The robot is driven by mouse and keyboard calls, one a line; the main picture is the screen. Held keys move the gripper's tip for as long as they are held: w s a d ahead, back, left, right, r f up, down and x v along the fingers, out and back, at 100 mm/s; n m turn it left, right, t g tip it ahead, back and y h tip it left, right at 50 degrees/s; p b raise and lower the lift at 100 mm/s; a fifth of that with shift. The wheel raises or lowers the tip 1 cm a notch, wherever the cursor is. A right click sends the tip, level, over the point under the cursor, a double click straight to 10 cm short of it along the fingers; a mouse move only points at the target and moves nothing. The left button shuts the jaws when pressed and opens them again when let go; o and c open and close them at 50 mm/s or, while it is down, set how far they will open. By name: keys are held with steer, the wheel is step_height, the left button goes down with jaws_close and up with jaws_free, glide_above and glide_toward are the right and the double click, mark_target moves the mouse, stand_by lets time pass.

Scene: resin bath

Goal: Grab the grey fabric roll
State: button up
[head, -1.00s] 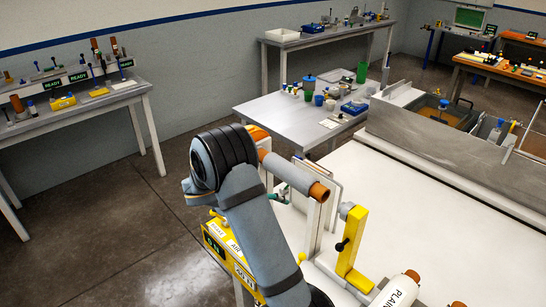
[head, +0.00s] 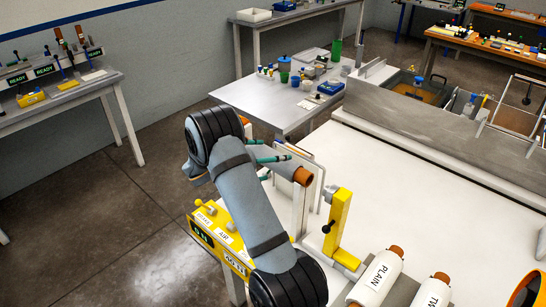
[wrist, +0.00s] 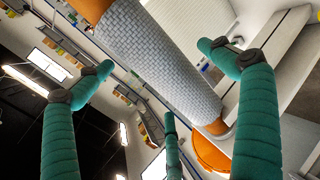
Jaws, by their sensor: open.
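The grey fabric roll (head: 278,160) lies level on its brown core at the left end of the white table, partly hidden by my arm in the head view. In the wrist view the woven grey roll (wrist: 155,60) runs diagonally from upper left to lower right, with orange-brown core ends showing. My gripper (head: 273,166) has teal fingers close to the roll. In the wrist view my gripper's fingers (wrist: 154,62) are spread wide, with the roll in the space between them. I cannot tell whether any finger touches it.
A yellow upright bracket (head: 338,222) stands just right of the roll. A white roll marked PLAIN (head: 378,278) lies at the front. A yellow box (head: 222,232) with labels is below my arm. The white tabletop (head: 400,180) is largely clear.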

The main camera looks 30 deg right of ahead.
steer(key=p+x, duration=0.1)
steer(key=x, duration=0.3)
steer(key=shift+w+d+r+p, duration=0.15)
steer(key=shift+p, duration=0.25)
steer(key=shift+c, duration=0.4)
steer(key=shift+r, duration=0.1)
steer(key=c, duration=1.9)
